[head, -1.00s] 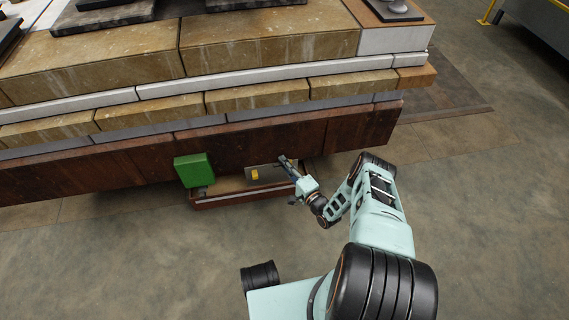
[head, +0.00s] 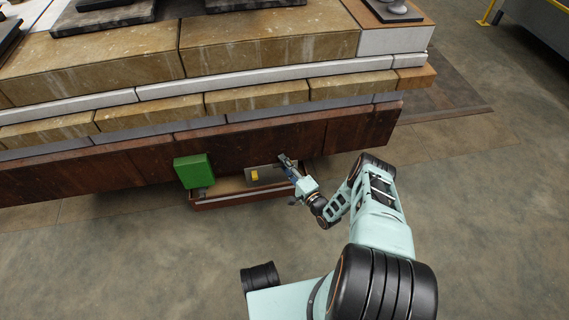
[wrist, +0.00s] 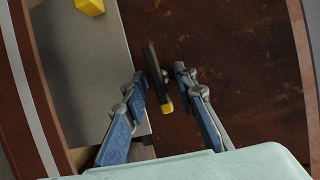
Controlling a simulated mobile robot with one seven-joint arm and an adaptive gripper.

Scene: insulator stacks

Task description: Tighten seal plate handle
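The seal plate handle (wrist: 152,65) is a dark bar with a yellow end in the wrist view. It lies between the two fingers of my gripper (wrist: 160,75). The fingers are apart, and gaps show on both sides of the bar. A grey plate (wrist: 80,50) with a yellow block (wrist: 90,6) lies to the left of the handle. In the head view my gripper (head: 288,167) is at the right end of the same grey plate (head: 271,176), by the brown wall. The handle is too small to make out clearly there.
A green box (head: 194,171) sits at the left of the brown ledge (head: 222,203) that carries the plate. The brown wall (head: 240,143) of the stacked structure rises right behind. The floor (head: 130,265) in front is open.

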